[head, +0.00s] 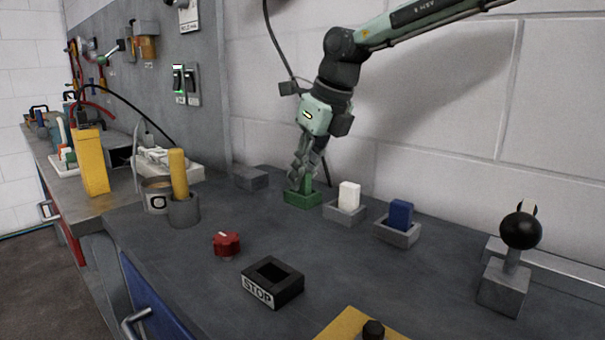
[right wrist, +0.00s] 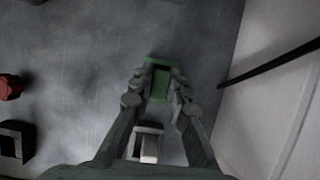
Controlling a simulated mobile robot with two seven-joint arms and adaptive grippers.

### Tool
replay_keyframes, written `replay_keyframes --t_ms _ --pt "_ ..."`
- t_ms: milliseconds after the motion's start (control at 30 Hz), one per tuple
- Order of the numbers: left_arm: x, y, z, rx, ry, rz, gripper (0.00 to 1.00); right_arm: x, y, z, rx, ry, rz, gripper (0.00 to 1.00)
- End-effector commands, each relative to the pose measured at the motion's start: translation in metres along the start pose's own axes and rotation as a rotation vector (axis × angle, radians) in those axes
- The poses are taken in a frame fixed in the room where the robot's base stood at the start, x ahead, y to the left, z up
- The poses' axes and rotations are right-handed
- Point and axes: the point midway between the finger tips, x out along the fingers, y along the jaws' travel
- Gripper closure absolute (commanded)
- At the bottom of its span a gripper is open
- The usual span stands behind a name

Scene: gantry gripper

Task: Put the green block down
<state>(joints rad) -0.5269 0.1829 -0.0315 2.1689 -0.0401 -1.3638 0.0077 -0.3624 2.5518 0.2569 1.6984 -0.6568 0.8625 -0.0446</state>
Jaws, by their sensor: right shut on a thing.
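The green block (head: 307,185) is between the fingers of my right gripper (head: 304,176), which is shut on it. The fingers hide most of the block. It is at a green holder (head: 303,199) on the bench near the wall; I cannot tell whether it rests on the bottom. In the right wrist view the green block (right wrist: 160,83) shows between the fingertips (right wrist: 160,88). A white block (head: 349,195) stands in a grey holder and a blue block (head: 401,213) in another, both to the right. My left gripper is not in view.
A grey block (head: 250,178) lies left of the green holder. A red knob (head: 226,243) and a black STOP box (head: 272,283) are in front. A black-ball joystick (head: 520,231) stands at the right. The wall is close behind. The bench between holder and knob is clear.

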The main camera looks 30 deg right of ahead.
Motion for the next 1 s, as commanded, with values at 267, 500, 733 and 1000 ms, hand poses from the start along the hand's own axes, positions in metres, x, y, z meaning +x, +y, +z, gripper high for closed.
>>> replay_keyframes --t_ms 267,500,733,1000 --pt "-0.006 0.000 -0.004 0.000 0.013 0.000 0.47 0.000 0.000 0.000 0.000 0.000 0.000 0.64" --pt "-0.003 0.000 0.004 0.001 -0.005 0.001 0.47 -0.002 0.000 0.001 0.000 0.000 0.000 0.64" --pt "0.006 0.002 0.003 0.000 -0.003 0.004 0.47 -0.032 0.000 0.003 0.001 -0.006 -0.001 0.64" --pt "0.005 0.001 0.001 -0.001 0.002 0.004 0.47 -0.091 0.000 0.002 0.000 -0.004 -0.001 0.64"
